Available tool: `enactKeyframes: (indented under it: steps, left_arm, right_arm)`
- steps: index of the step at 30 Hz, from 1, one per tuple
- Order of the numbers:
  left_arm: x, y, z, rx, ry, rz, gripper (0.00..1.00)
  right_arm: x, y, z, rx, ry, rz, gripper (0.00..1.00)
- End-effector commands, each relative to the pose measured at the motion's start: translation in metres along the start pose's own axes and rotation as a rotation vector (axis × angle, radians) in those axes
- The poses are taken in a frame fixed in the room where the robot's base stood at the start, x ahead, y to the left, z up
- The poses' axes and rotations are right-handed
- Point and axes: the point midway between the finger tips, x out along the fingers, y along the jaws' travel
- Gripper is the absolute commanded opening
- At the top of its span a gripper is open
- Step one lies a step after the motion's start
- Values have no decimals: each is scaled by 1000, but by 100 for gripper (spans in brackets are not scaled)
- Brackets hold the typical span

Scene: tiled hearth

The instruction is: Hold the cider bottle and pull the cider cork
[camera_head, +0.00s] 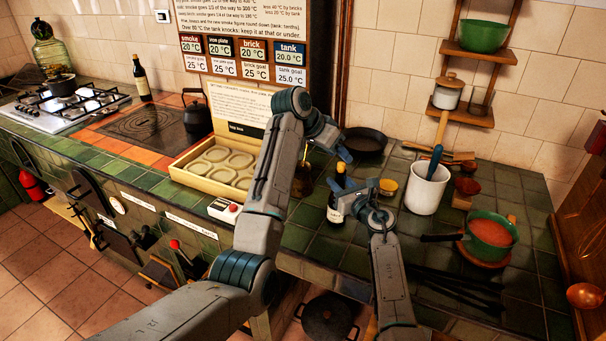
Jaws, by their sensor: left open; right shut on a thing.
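The cider bottle (334,214), dark with a pale label, stands upright on the green tiled counter. My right gripper (352,188) is shut on it from the right, around its upper part, and hides some of it. My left gripper (343,154) is open, just above the bottle's neck (341,169). I cannot tell whether the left fingers touch the bottle's top.
A white crock (427,188) stands close to the right of my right gripper. A small yellow cup (388,188), a black pan (365,141) and a green pot of orange-red food (490,233) are nearby. An open tea box (205,180) lies left. Another dark bottle (141,82) stands at the back left.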

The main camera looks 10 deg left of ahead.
Motion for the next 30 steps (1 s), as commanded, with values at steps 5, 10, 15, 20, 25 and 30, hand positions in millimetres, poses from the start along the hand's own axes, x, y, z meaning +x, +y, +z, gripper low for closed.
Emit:
enactKeyframes:
  steps: [5, 10, 15, 20, 25, 30]
  left_arm:
    - [16, -13, 29, 130, 212, 135, 46]
    - [15, -25, 54, 218, 443, 206, 46]
    - [4, -38, 77, 261, 647, 218, 46]
    - [-6, -48, 92, 273, 768, 205, 46]
    - [-10, -52, 96, 275, 819, 196, 46]
    - [1, -46, 82, 274, 826, 196, 46]
  right_arm:
    - [0, 0, -1, 1, 2, 0, 0]
    - [0, 0, -1, 1, 2, 0, 0]
    - [0, 0, -1, 1, 2, 0, 0]
    - [0, 0, -1, 1, 2, 0, 0]
    - [0, 0, -1, 1, 2, 1, 0]
    - [0, 0, -1, 1, 2, 1, 0]
